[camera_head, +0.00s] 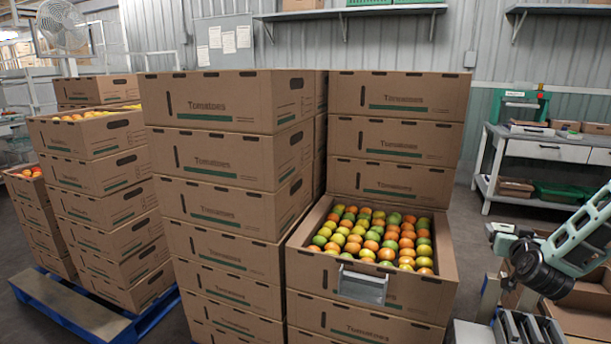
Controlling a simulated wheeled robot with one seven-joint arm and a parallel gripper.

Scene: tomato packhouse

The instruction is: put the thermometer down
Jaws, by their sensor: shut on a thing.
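I cannot make out the thermometer anywhere in the head view. A bent part of my arm enters from the right edge, with a dark round joint and pale green links. I cannot make out any gripper fingers, nor what they hold.
An open carton (306,236) of red, orange, yellow and green tomatoes (378,232) tops a stack at centre. A grey metal holder (362,285) hangs on its front wall. Taller carton stacks (230,150) stand left and behind. A grey bench (548,148) with a green-framed device (518,104) stands at right.

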